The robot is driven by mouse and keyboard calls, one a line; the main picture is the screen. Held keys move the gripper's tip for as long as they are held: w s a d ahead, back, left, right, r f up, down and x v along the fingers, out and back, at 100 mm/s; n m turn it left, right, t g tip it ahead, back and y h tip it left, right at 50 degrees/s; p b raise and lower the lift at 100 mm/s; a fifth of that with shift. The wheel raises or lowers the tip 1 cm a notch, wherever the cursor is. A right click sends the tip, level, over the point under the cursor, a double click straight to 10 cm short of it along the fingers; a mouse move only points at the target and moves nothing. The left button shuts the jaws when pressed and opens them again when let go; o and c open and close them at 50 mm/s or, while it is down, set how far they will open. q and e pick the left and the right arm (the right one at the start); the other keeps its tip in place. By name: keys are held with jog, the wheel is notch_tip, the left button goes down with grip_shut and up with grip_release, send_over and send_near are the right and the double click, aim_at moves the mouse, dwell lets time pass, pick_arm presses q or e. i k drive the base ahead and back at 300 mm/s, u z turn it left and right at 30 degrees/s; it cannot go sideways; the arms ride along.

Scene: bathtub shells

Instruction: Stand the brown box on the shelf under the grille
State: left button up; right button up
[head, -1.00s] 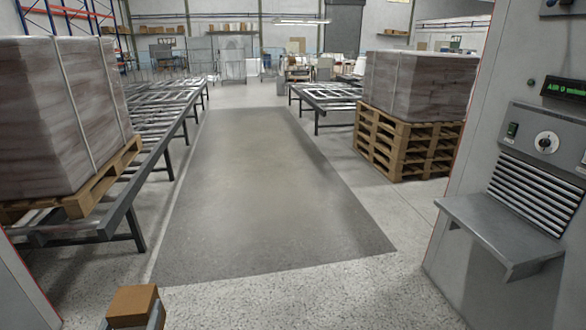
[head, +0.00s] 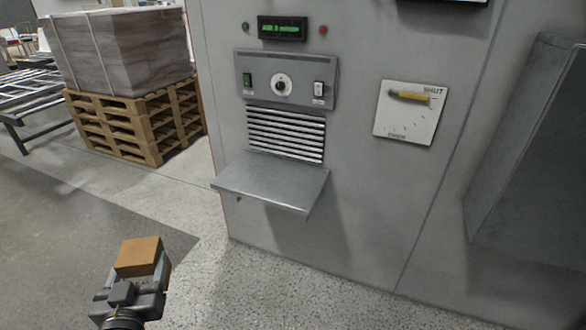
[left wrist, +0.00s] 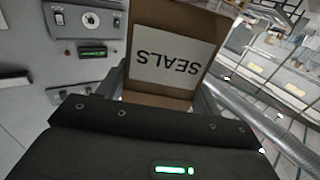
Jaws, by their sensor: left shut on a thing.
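The brown box (head: 139,254) is held in the jaws of my left gripper (head: 142,272) at the lower left of the head view, in front of the wall and left of the shelf. In the left wrist view the box (left wrist: 165,88) shows a white label reading SEALS, upside down in the picture. The metal shelf (head: 270,182) juts from the grey wall under the grille (head: 286,135) and is bare. The box is apart from the shelf. My right gripper is not in view.
Above the grille is a control panel (head: 287,82) with a knob and switches, and a green display (head: 282,28). A white plate with a yellow handle (head: 409,97) is to the right. Stacked pallets (head: 135,118) with a wrapped load stand at the left. The floor before the shelf is clear.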

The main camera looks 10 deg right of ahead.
aim_at(280, 185)
jog(key=z, duration=0.7)
jog(key=i, duration=0.95)
jog(key=z, duration=0.45)
